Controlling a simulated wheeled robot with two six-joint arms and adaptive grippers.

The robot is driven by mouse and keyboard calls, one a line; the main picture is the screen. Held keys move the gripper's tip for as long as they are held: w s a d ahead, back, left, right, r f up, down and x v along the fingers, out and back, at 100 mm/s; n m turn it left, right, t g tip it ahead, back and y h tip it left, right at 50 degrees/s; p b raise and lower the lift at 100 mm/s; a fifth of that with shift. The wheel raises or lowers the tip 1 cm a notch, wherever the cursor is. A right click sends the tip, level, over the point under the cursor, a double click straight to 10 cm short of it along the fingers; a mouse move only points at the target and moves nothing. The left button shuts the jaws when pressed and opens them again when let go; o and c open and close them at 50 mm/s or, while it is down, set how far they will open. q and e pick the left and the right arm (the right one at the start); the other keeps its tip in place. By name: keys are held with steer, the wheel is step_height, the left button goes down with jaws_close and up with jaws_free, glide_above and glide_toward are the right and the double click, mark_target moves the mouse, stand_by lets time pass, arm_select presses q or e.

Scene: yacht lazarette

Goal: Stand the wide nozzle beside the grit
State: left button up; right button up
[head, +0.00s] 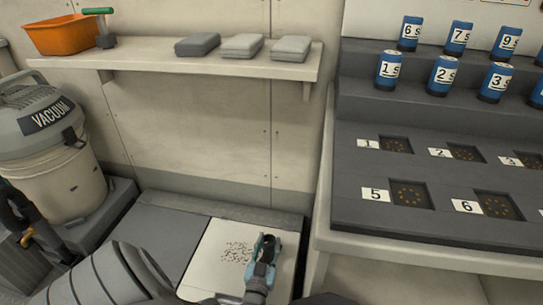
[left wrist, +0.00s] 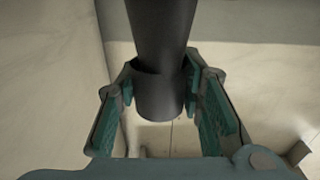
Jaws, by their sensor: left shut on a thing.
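The grit (head: 237,252) is a patch of dark specks on a white panel (head: 215,275) at the lower middle of the head view. My left gripper (head: 265,250), with teal fingers, is just right of the grit. In the left wrist view, my left gripper (left wrist: 165,105) is shut on a dark grey, round, tube-like piece, which I take for the wide nozzle (left wrist: 160,60). The nozzle runs between the fingers and out of the top of that picture. In the head view it is mostly hidden by the gripper. My right gripper is not in view.
A vacuum (head: 50,150) stands at the left. A shelf (head: 190,64) holds an orange bin (head: 66,36), a green-handled tool (head: 104,28) and grey pads. At the right, a stepped dark rack (head: 430,120) carries numbered blue cans. A dark grey panel (head: 160,235) lies clear left of the grit.

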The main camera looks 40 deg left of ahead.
mark_target(268, 251)
arm_select(q)
steer(key=shift+s+d+f, duration=0.2)
steer(key=shift+f, duration=0.3)
steer(key=o, duration=1.4)
steer(key=shift+s+f, duration=0.1)
steer(key=shift+s+d+f, duration=0.1)
steer(key=shift+s+d, duration=0.1)
steer(key=v, duration=0.6)
steer(key=shift+s+d+r, duration=0.1)
steer(key=shift+s+r, duration=0.15)
steer(key=shift+r, duration=0.15)
steer(key=shift+s, duration=0.1)
steer(key=shift+r, duration=0.15)
